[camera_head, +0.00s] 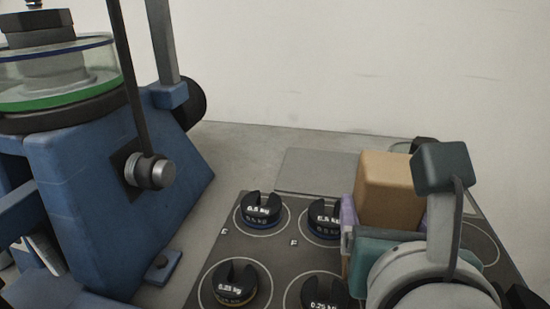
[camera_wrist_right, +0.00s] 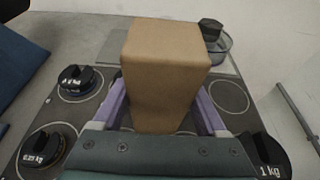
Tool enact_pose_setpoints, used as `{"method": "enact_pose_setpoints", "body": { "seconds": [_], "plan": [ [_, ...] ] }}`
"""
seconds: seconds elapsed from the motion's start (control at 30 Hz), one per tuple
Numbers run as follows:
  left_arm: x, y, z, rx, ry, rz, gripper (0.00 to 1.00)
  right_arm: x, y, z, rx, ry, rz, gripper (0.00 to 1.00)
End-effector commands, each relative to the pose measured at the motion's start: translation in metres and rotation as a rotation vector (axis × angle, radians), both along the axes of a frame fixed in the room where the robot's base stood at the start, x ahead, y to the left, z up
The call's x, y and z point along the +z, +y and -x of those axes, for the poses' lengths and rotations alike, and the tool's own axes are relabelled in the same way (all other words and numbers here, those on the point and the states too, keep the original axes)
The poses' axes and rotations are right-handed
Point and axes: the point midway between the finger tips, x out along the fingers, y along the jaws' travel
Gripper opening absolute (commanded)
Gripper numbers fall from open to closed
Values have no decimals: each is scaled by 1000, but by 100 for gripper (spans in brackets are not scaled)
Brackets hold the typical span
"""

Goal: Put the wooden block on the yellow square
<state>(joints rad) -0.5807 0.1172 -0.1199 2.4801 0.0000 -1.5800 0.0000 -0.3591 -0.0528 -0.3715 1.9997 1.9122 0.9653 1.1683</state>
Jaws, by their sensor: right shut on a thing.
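The wooden block (camera_head: 388,182) is a tan box, upright between the purple fingers of my right gripper (camera_head: 385,213). In the right wrist view the block (camera_wrist_right: 165,62) fills the space between both fingers of the right gripper (camera_wrist_right: 163,108), which is shut on it. The block is over the dark board's right part; I cannot tell whether its hidden underside touches anything. No yellow square shows in either view. My left gripper is not in view.
Black slotted weights (camera_head: 260,209) stand on a dark board (camera_head: 212,265) with ringed places. A blue machine (camera_head: 90,190) with a lever rod fills the left.

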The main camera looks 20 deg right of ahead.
Motion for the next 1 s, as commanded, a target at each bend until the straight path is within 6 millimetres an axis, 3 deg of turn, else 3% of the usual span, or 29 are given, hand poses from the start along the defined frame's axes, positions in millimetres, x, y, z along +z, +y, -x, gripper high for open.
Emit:
{"method": "enact_pose_setpoints", "body": {
  "seconds": [0.07,0.37,0.7,1.0],
  "plan": [
    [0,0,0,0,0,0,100,0,0,0,0,0,0,35],
    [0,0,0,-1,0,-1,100,0,0,0,0,0,0,1],
    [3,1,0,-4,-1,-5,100,7,0,0,1,-3,0,0],
    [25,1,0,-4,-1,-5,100,67,0,-1,-1,-8,-3,0]
  ]
}}
